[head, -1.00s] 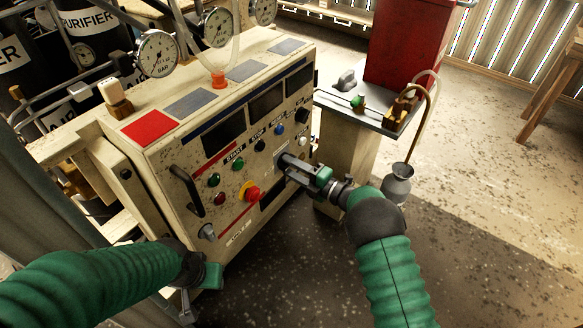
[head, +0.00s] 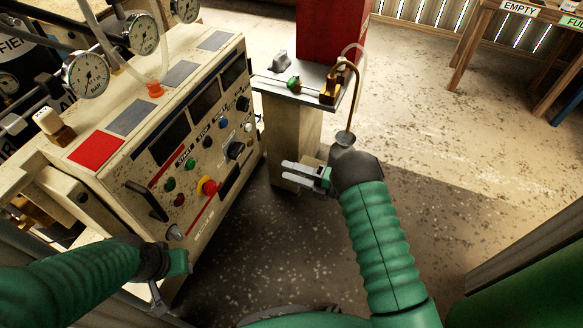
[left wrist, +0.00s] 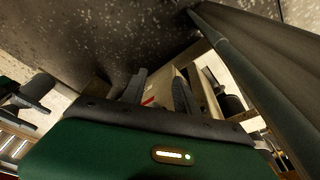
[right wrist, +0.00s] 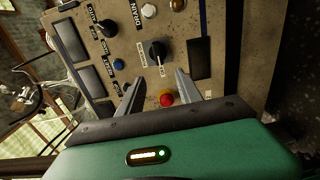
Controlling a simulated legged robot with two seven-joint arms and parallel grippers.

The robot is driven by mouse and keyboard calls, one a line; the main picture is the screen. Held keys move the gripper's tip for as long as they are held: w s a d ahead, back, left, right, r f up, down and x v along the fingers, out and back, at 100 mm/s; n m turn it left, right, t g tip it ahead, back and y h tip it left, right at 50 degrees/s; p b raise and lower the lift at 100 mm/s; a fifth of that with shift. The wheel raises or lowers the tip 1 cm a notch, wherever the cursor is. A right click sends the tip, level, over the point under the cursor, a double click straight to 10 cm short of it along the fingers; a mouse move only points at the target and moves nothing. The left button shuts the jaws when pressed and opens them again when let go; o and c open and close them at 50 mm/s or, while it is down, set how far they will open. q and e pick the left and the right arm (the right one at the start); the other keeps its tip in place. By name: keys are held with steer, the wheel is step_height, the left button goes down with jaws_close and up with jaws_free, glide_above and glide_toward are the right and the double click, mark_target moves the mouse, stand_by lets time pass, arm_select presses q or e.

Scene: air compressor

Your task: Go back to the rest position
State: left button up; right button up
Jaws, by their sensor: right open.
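My right gripper (head: 284,172) is open and empty in the head view. It hangs in front of the beige control panel (head: 190,200), clear of it. In the right wrist view its two fingers (right wrist: 158,84) stand apart, with a black rotary knob (right wrist: 158,50) and a red button (right wrist: 166,98) seen beyond them. That knob (head: 236,150) also shows in the head view. My left gripper (head: 165,285) is low at the left, near the panel's lower corner, partly hidden by its own wrist. In the left wrist view its fingers (left wrist: 156,88) are spread, with nothing held between them.
A red cabinet (head: 325,30) stands behind a grey shelf (head: 275,88) with small fittings, beyond the right gripper. Gauges (head: 88,75) rise above the panel. A wooden table (head: 530,22) is at the back right. The floor (head: 440,140) to the right is clear.

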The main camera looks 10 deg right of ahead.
steer(key=shift+s, duration=0.1)
stand_by(0.3)
steer(key=w+d+r+m+t+h, duration=0.1)
steer(key=w+d+r+m+h, duration=0.15)
steer(key=d+m+h, duration=0.45)
steer(key=w+d+r+m+t+h, duration=0.1)
steer(key=w+d+r+m+h, duration=0.15)
steer(key=m+h, duration=0.4)
steer(key=s+a+m+g+h, duration=0.15)
steer(key=s+m+g, duration=1.1)
steer(key=s, duration=1.55)
step_height(320, 180, up, 36)
steer(key=s+a+m+t+p, duration=0.1)
steer(key=m+t+p, duration=0.1)
steer(key=p, duration=3.4)
steer(key=shift+f+m, duration=0.25)
steer(key=shift+m, duration=0.25)
